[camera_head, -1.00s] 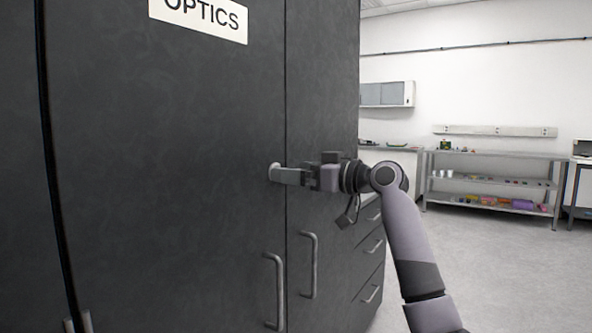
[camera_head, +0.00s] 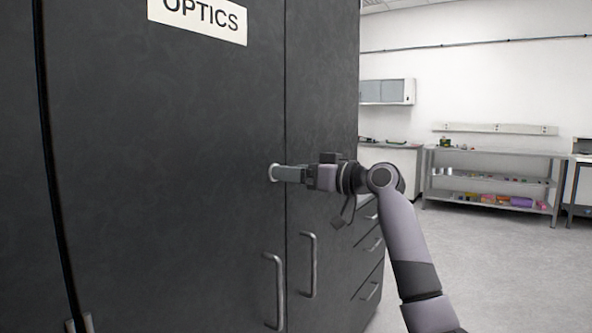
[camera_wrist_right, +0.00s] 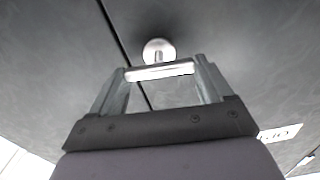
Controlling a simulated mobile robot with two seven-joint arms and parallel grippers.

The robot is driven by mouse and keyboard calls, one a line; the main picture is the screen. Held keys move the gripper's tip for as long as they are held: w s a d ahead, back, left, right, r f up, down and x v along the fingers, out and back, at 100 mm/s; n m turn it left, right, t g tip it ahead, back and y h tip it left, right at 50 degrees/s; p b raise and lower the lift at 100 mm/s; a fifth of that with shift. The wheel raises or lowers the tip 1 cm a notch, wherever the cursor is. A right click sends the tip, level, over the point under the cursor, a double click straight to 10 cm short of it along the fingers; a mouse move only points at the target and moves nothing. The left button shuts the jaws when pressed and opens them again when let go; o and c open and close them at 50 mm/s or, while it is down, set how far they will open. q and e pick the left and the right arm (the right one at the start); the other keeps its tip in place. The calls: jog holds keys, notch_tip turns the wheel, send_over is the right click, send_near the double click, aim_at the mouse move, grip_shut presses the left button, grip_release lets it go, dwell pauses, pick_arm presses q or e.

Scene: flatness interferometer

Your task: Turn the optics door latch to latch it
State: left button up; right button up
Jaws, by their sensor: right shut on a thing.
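The dark grey optics door (camera_head: 165,200) carries a white OPTICS sign (camera_head: 200,18) and fills the left of the head view. Its latch (camera_head: 274,173) is a small pale metal fitting beside the door seam. In the right wrist view the latch (camera_wrist_right: 160,70) shows as a round base with a short bar across its stem. My right gripper (camera_head: 288,174) reaches it from the right and is shut on the bar, with a finger at each end (camera_wrist_right: 162,74). The gripper hides part of the latch in the head view. My left gripper is out of view.
Two vertical bar handles (camera_head: 274,292) (camera_head: 309,265) are below the latch, one on each side of the seam. Drawers (camera_head: 370,265) are to the right. A shelf rack (camera_head: 490,180) stands by the far wall, with open floor in front.

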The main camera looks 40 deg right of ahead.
jog(key=shift+w+d+f+m+p, duration=0.1)
jog(key=shift+d+f+m+p, duration=0.05)
jog(key=shift+m+p, duration=3.6)
jog(key=shift+d+f+m+p, duration=0.1)
jog(key=shift+m+p, duration=2.95)
jog(key=shift+m, duration=1.3)
jog(key=o, duration=1)
jog(key=shift+c, duration=0.2)
